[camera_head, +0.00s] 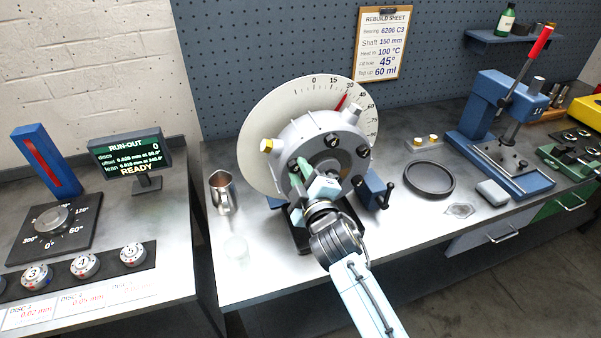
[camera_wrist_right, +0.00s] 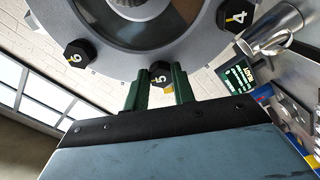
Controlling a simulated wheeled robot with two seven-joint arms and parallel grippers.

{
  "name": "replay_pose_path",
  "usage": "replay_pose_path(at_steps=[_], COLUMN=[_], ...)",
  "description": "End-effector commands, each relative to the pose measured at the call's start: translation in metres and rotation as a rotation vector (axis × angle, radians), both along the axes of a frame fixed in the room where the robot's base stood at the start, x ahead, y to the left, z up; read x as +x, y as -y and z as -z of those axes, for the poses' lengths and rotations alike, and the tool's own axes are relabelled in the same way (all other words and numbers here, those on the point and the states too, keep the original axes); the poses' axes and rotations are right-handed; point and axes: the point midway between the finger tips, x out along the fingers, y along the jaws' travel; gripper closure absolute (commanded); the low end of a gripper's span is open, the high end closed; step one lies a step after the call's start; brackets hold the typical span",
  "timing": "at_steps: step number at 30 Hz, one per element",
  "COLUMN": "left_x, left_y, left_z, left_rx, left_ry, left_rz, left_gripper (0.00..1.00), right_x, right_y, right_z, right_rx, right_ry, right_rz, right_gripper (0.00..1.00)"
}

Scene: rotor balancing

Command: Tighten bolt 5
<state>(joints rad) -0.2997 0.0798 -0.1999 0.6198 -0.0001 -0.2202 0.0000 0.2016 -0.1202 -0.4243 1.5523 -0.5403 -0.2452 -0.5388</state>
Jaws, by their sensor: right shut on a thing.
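The round grey rotor housing (camera_head: 312,132) stands upright on the bench in front of a pale angle dial (camera_head: 258,112). Black numbered bolts ring its face. In the right wrist view, bolt 5 (camera_wrist_right: 160,71) sits between the two green fingertips of my right gripper (camera_wrist_right: 160,88), which is shut on its head. Bolt 6 (camera_wrist_right: 78,55) is to the left and bolt 4 (camera_wrist_right: 235,16) to the upper right, both clear of the fingers. In the head view my right gripper (camera_head: 307,182) reaches up to the rotor's lower left and covers part of its face. My left gripper is out of view.
A blue block with black knobs (camera_head: 372,191) is close on the right, then a black ring (camera_head: 430,180) and a blue press (camera_head: 497,100). A run-out display (camera_head: 130,154) reads READY.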

Motion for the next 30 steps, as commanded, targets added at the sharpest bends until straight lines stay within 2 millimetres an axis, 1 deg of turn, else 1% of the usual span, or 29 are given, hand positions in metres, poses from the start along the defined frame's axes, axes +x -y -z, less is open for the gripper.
replay_pose_path(at_steps=[14,15,19,27,30], left_x=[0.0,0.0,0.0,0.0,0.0], left_y=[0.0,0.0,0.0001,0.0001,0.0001], left_z=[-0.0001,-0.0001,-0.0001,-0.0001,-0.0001], left_rx=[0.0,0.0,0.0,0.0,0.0], left_ry=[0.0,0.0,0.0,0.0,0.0], left_rz=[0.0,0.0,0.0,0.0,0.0], left_gripper=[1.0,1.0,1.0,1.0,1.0], right_x=[-0.0002,-0.0002,-0.0002,-0.0003,-0.0036], right_y=[-0.0002,-0.0002,-0.0002,-0.0001,0.0011], right_z=[0.0004,0.0004,0.0003,0.0003,0.0003], right_rx=[0.016,0.016,0.015,0.013,0.012], right_ry=[-0.006,-0.006,-0.006,-0.004,-0.004], right_rz=[-0.001,-0.001,-0.001,0.0,0.0], right_gripper=[0.97,0.71,0.54,0.53,0.53])
